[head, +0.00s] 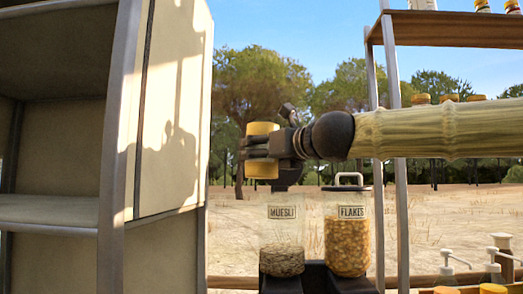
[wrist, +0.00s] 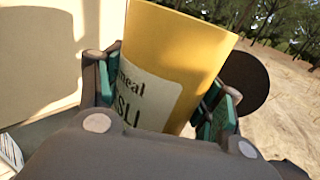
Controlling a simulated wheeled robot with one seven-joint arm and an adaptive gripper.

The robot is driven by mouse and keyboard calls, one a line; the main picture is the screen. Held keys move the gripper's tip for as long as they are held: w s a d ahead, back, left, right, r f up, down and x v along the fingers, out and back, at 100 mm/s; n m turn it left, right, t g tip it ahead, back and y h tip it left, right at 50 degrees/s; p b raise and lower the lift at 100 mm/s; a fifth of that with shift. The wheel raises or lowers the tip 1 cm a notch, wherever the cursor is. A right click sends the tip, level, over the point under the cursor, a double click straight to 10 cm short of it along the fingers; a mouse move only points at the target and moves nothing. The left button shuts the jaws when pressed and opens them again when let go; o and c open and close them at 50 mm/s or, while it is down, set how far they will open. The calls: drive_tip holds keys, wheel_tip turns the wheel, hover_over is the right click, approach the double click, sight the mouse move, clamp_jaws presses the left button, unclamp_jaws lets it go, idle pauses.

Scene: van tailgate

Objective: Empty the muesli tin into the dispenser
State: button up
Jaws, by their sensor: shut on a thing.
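My gripper (head: 258,150) is shut on the yellow muesli tin (head: 262,129) and holds it in the air, above and slightly left of the muesli dispenser. The tin looks about upright in the head view; its opening and contents are hidden. In the wrist view the tin (wrist: 190,45) sits between the green-padded fingers, with a pale label ending in "SLI". The muesli dispenser (head: 283,232) is a clear jar labelled MUESLI with a layer of muesli at its bottom. No handled lid shows on it, and its rim is hard to make out behind my gripper.
The flakes dispenser (head: 347,235), with dark lid and white handle, stands close on the right. Both jars sit on a dark stand (head: 318,277). A tall cabinet (head: 165,110) stands left, a metal post (head: 396,210) right. Pump bottles (head: 494,270) stand at lower right.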

drive_tip(key=shift+s+a+r+m+g+p, duration=0.1)
drive_tip(key=shift+r+m+g+p, duration=0.45)
drive_tip(key=shift+p, duration=1.05)
drive_tip(key=shift+s+r+m+g+p, duration=0.15)
drive_tip(key=shift+m+p, duration=0.7)
drive_tip(key=shift+p, duration=0.8)
drive_tip(key=shift+s+a+r+m+g+p, duration=0.1)
drive_tip(key=shift+r+m+g+p, duration=0.2)
drive_tip(key=shift+m+p, duration=0.85)
drive_tip(key=m+p, duration=0.1)
drive_tip(key=p, duration=0.2)
drive_tip(key=r+m+g+p, duration=0.1)
drive_tip(key=p, duration=0.3)
drive_tip(key=m+p, duration=0.1)
drive_tip(key=p, duration=0.3)
drive_tip(key=shift+s+a+r+g+h, duration=0.1)
drive_tip(key=shift+s+r+g+h, duration=0.2)
drive_tip(key=shift+g, duration=0.1)
drive_tip(key=w+m+p, duration=0.1)
drive_tip(key=p, duration=0.3)
drive_tip(key=w+d+f+m+g+p, duration=0.1)
drive_tip(key=p, duration=0.3)
drive_tip(key=w+m+g+p, duration=0.1)
drive_tip(key=p, duration=0.3)
drive_tip(key=shift+d+f+m+y+p, duration=0.15)
drive_tip(key=shift+d+m+y+p, duration=0.1)
drive_tip(key=shift+d+y+p, duration=0.15)
drive_tip(key=p, duration=0.3)
drive_tip(key=shift+w+f+m, duration=0.2)
drive_tip(key=shift+m, duration=0.2)
